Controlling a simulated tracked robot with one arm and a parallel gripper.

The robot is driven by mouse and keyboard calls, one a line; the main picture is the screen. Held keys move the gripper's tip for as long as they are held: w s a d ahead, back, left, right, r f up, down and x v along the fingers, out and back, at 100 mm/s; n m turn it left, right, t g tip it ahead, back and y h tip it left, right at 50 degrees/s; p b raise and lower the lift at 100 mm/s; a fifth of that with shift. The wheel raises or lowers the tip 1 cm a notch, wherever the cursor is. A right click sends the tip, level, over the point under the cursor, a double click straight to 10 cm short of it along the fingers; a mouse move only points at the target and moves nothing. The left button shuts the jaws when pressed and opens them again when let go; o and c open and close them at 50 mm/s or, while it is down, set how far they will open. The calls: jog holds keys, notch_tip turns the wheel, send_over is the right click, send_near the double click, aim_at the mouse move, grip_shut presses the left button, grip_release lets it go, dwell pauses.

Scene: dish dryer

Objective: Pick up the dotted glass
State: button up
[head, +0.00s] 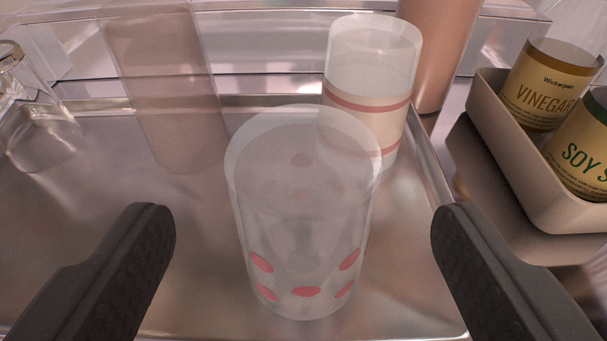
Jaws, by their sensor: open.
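The dotted glass (303,235) is translucent and frosted, with several pink-red oval dots around its lower part. It stands on a shiny metal tray (110,215) in the middle of the head view. It appears upside down or upright; I cannot tell which. My gripper (303,225) is open, with one dark finger to the left of the glass and one to the right. Both fingers show a clear gap from the glass and appear nearer to the camera. Nothing is held between them.
A frosted glass with red bands (368,85) stands close behind, to the right. A tall clear glass (170,90) and a small clear glass (38,125) stand left. A beige holder (520,185) with vinegar (548,88) and soy (585,150) bottles is right. A brownish cylinder (437,50) stands behind.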

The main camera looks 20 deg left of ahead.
aim_at(302, 161)
jog(key=shift+b+x, duration=0.8)
jog(key=shift+x, duration=1.8)
jog(key=shift+d+f, duration=0.1)
jog(key=shift+f, duration=0.1)
jog(key=c, duration=1.1)
jog(key=shift+r, duration=0.1)
jog(key=shift+c, duration=0.2)
jog(key=shift+r+p, duration=0.85)
jog(key=shift+r, duration=1)
jog(key=shift+s+f, duration=0.1)
jog(key=shift+s, duration=0.3)
jog(key=s+r+b, duration=0.1)
jog(key=s+b, duration=0.3)
jog(key=s, duration=1.1)
jog(key=shift+r, duration=0.15)
